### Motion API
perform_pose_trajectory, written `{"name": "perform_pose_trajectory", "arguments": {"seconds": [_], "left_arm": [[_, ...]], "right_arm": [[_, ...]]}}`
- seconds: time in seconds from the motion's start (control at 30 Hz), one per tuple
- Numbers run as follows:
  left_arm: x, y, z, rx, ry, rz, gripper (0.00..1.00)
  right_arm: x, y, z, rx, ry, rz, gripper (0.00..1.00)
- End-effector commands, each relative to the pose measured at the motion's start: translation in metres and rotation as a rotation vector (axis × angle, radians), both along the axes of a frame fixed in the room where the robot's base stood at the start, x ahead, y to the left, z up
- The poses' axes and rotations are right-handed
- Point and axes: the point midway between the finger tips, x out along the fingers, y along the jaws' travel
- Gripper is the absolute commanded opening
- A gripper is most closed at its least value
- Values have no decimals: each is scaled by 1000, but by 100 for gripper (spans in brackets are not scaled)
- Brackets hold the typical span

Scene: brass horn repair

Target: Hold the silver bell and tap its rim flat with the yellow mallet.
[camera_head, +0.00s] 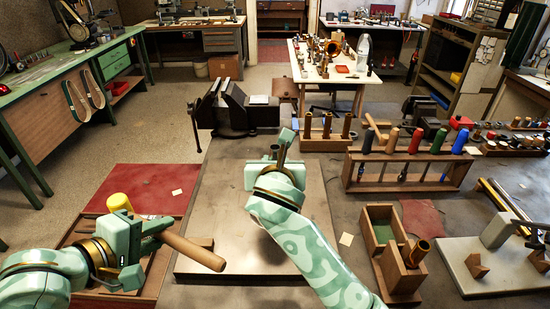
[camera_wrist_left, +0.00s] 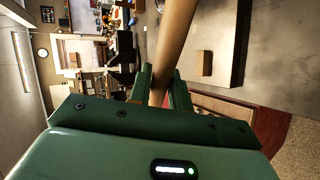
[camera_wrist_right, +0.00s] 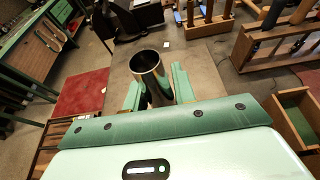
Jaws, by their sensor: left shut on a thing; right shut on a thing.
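The yellow mallet's head (camera_head: 120,202) shows beyond my left gripper (camera_head: 145,235) in the head view. Its wooden handle (camera_head: 193,251) sticks out to the right, tilted. My left gripper is shut on this handle, which also runs between the fingers in the left wrist view (camera_wrist_left: 175,45). My right gripper (camera_head: 278,160) is over the far part of the grey metal plate. In the right wrist view its fingers (camera_wrist_right: 155,92) are shut on the silver bell (camera_wrist_right: 148,68), a shiny tube with its round mouth showing. In the head view my right gripper mostly hides the bell. Mallet and bell are apart.
The grey plate (camera_head: 225,215) lies on the bench, with a small wooden block (camera_head: 203,243) near its left edge. A dark vise (camera_head: 236,108) stands behind. A wooden tool rack (camera_head: 405,170) and a divided wooden box (camera_head: 398,272) stand right. A red mat (camera_head: 150,180) lies left.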

Motion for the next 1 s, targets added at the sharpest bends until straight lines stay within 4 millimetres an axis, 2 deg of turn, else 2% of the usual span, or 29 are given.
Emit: {"name": "perform_pose_trajectory", "arguments": {"seconds": [1.0], "left_arm": [[0,0,1,0,-2,0,0]], "right_arm": [[0,-1,-60,-1,-1,0,0]]}}
